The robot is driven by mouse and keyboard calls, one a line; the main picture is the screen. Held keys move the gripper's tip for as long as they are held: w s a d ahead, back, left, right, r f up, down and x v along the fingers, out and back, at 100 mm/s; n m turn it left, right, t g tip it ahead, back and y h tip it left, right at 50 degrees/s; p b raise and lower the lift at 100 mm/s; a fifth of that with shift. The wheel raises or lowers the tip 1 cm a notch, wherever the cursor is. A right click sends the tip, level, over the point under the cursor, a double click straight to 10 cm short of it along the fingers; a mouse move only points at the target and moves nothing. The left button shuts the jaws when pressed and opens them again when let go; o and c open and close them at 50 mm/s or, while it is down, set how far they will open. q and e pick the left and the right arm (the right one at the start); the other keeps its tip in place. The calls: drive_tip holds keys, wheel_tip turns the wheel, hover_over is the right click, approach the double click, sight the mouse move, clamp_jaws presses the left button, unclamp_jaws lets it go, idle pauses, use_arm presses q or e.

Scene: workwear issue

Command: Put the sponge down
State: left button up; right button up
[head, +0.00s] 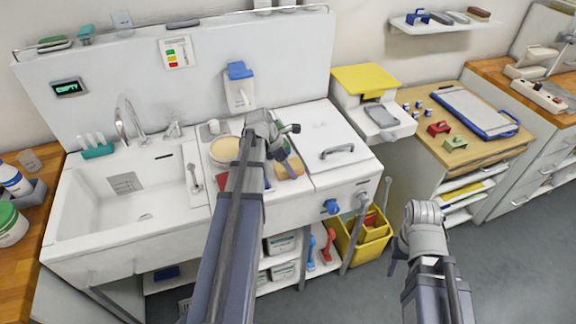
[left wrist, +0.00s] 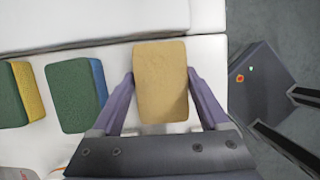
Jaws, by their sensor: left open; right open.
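A tan sponge (left wrist: 160,82) lies flat on the white worktop at the right end of a row of sponges. It also shows in the head view (head: 290,167), partly covered by my left arm. My left gripper (left wrist: 164,100) is open, with one purple finger on each side of the tan sponge. A narrow gap shows beside the sponge near the fingers. In the head view my left gripper (head: 284,158) is mostly hidden behind its wrist. My right gripper (head: 396,258) is low at the right, in front of the cabinets, away from the sponge and mostly hidden by its wrist.
Green-and-blue (left wrist: 76,95) and green-and-yellow (left wrist: 14,95) sponges lie left of the tan one. A sink (head: 125,195) is further left. A white lidded unit (head: 325,140) stands close on the right. A yellow bin (head: 365,240) is below.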

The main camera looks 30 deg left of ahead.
use_arm(q)
drive_tip(key=shift+s+d, duration=0.2)
drive_tip(key=shift+r+p, duration=0.6)
drive_tip(key=p+v, duration=1)
drive_tip(key=v, duration=0.1)
drive_tip(key=shift+a, duration=0.2)
drive_tip(key=shift+w, duration=0.1)
drive_tip(key=s+d+m+g+y, duration=0.1)
drive_tip(key=s+d+m, duration=0.3)
drive_tip(key=d+m, duration=0.6)
drive_tip(key=s+d+f+m+g+y, duration=0.1)
drive_tip(key=s+d+m, duration=0.3)
drive_tip(key=d+m, duration=0.7)
drive_tip(key=s+d+m+g+y, duration=0.1)
drive_tip(key=s+d+m, duration=0.4)
drive_tip(key=d+m, duration=0.5)
drive_tip(key=d+y, duration=0.1)
drive_tip(key=d, duration=0.1)
drive_tip(key=shift+d+f+m+g, duration=0.25)
drive_tip(key=shift+m+g, duration=0.15)
